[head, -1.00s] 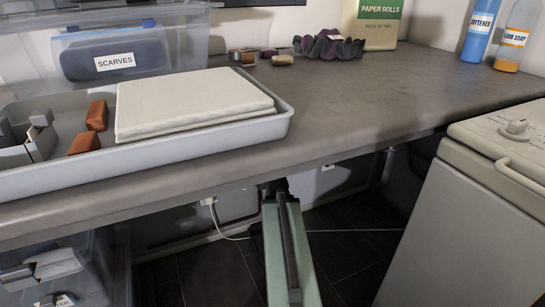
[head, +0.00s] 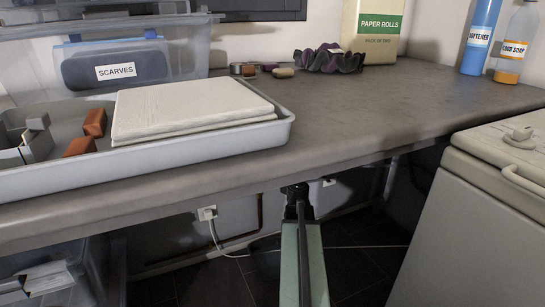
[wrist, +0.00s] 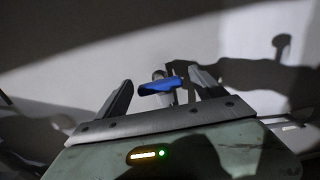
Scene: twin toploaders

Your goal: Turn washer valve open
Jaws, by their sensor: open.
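In the wrist view a blue valve handle (wrist: 160,86) sits on a grey metal fitting against a pale wall. My gripper (wrist: 161,78) is open, with one dark finger on each side of the handle. The handle shows between the fingers, close to the right one; I cannot tell whether they touch. In the head view my green arm reaches under the counter, and the valve and the gripper's fingers cannot be made out there. A pale top-loading machine (head: 480,225) stands at the right.
The grey counter (head: 390,115) spans above my arm. A tray (head: 200,155) with a white slab and small blocks lies on it at the left. A white outlet (head: 207,212) with a cable is on the wall below. A clear bin (head: 75,270) stands under the counter at the left.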

